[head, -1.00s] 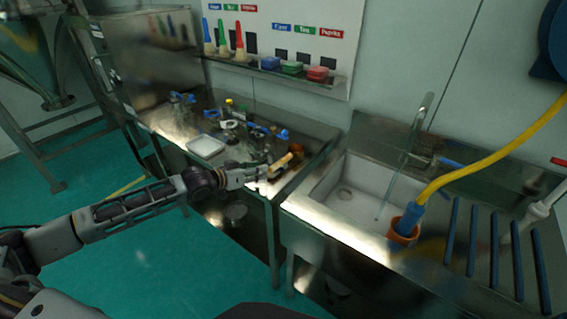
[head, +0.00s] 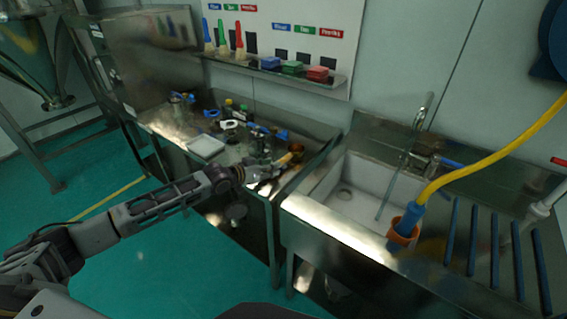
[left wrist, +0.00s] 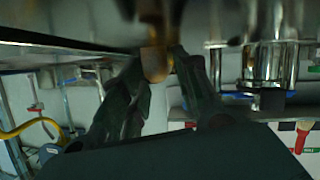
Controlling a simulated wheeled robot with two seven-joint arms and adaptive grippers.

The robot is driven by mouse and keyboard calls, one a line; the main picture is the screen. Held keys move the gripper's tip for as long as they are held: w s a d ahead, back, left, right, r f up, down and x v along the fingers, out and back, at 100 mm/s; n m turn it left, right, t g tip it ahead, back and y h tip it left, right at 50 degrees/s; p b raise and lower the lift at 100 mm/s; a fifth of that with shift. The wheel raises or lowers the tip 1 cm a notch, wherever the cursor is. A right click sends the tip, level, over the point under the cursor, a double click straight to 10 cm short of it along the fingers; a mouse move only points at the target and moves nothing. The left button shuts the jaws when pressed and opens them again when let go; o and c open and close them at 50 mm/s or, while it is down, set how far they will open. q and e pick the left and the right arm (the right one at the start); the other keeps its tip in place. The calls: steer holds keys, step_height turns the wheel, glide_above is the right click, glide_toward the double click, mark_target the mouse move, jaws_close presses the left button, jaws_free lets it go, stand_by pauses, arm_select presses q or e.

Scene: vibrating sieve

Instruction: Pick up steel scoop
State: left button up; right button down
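A tan, wood-coloured handle (head: 290,158), seemingly the steel scoop's, lies near the right end of the steel table. The scoop's metal part cannot be made out. My left gripper (head: 272,172) is low over the table's front right, just left of the handle. In the left wrist view, the fingers (left wrist: 158,72) look parted, with the tan handle end (left wrist: 156,63) between or just beyond their tips. No firm grip on it shows. My right gripper is not in view.
A white tray (head: 206,146) and several blue-topped metal items (head: 258,132) stand left of and behind the gripper. A sink (head: 352,190) with a tap is to the right. A yellow hose (head: 490,157) hangs there. A shelf with brushes is on the wall.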

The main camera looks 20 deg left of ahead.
mark_target(285, 161)
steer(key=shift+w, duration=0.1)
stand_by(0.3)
arm_select(q)
steer(key=shift+w+d, duration=0.25)
steer(key=shift+w, duration=0.25)
steer(key=shift+w+d, duration=0.25)
steer(key=shift+w, duration=0.35)
steer(key=shift+w+d+f, duration=0.1)
steer(key=shift+w+d, duration=0.35)
steer(key=shift+w, duration=0.4)
steer(key=shift+w+d+f, duration=0.25)
steer(key=shift+w, duration=0.2)
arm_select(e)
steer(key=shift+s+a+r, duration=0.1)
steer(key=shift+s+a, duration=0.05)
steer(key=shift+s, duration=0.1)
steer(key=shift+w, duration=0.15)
arm_select(q)
steer(key=shift+c, duration=0.6)
jaws_close()
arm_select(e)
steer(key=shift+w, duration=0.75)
